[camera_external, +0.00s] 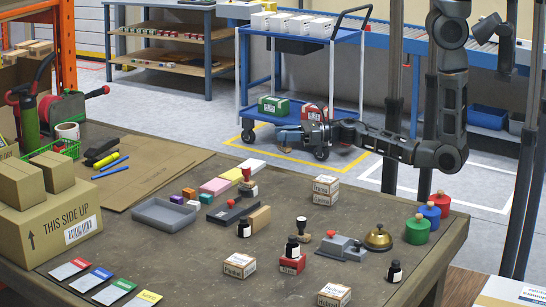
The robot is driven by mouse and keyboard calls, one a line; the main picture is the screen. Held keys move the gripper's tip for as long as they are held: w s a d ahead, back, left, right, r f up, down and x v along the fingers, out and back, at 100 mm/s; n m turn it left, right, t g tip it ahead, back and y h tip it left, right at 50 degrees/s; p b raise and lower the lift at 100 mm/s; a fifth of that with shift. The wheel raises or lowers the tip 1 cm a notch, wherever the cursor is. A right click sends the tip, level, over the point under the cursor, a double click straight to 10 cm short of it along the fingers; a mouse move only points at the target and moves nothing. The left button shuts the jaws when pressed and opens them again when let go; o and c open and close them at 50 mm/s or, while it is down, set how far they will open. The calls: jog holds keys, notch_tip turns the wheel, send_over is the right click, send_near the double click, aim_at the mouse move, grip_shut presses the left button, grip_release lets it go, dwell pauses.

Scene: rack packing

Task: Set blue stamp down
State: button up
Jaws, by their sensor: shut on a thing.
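My gripper (292,136) is at the end of the arm, which reaches in from the right. It is in the air, seen in front of the blue cart's lower part and beyond the back edge of the table. It is shut on what seems to be the blue stamp; the stamp is small and mostly hidden among the fingers, so its tilt cannot be told. Four cards lie at the table's front left, one of them the blue-striped card (91,280). An empty grey tray (165,216) stands farther back.
A carton (50,215) fills the left. The front middle is fairly clear.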

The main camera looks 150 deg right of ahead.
jog(key=w+f, duration=0.2)
jog(key=w, duration=0.1)
jog(key=w+a+f, duration=0.1)
jog(key=w, duration=0.1)
jog(key=shift+w+a+f, duration=0.1)
jog(key=shift+f, duration=0.15)
jog(key=shift+f+b, duration=0.6)
jog(key=shift+f, duration=1.25)
jog(key=shift+f, duration=0.15)
jog(key=o, duration=1)
jog(key=shift+o, duration=0.2)
jog(key=shift+r, duration=0.25)
jog(key=b+v, duration=0.2)
jog(key=v, duration=1)
jog(key=shift+f, duration=0.15)
